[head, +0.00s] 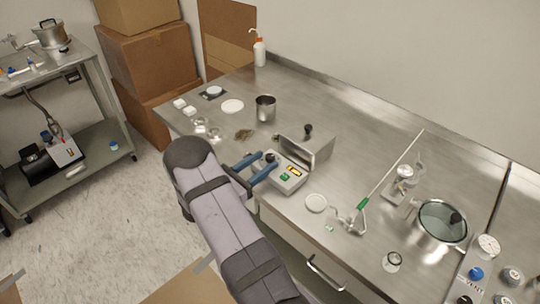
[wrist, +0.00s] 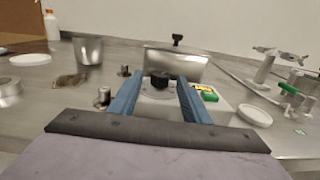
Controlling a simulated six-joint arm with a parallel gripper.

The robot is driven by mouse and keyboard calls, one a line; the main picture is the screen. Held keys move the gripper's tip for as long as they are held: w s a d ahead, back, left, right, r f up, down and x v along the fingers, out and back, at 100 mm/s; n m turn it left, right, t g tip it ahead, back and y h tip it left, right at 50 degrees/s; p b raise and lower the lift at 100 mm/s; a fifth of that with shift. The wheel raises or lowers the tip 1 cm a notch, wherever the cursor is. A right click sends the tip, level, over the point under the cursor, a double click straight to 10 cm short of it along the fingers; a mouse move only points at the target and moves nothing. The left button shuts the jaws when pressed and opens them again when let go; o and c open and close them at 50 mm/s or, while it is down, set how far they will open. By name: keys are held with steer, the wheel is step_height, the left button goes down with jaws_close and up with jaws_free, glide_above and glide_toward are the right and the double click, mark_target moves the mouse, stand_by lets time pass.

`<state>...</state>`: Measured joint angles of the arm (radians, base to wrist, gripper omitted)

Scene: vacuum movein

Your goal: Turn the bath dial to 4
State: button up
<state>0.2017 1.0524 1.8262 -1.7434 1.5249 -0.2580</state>
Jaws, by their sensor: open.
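The bath is a small steel box with a pale control panel (head: 293,178) that carries a yellow display and a green button. Its raised steel lid (head: 318,150) has a black knob (head: 308,130) on top. The black bath dial (wrist: 160,79) sits on a round plate with markings too small to read. My gripper (head: 264,160) is open, with its blue fingers reaching over the panel. In the wrist view the fingers (wrist: 161,84) stand either side of the dial, with gaps visible; I cannot tell whether either touches it.
A steel beaker (head: 265,108) and white lids stand behind and left. A white dish (head: 316,203), a metal stand with a green clamp (head: 362,204) and a steel pot (head: 441,224) are to the right. The raised lid rises close behind the fingers.

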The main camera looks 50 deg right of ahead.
mark_target(267, 160)
steer(key=shift+d+p, duration=0.4)
steer(key=shift+d, duration=1.4)
steer(key=c, duration=1)
steer(key=shift+c, duration=0.2)
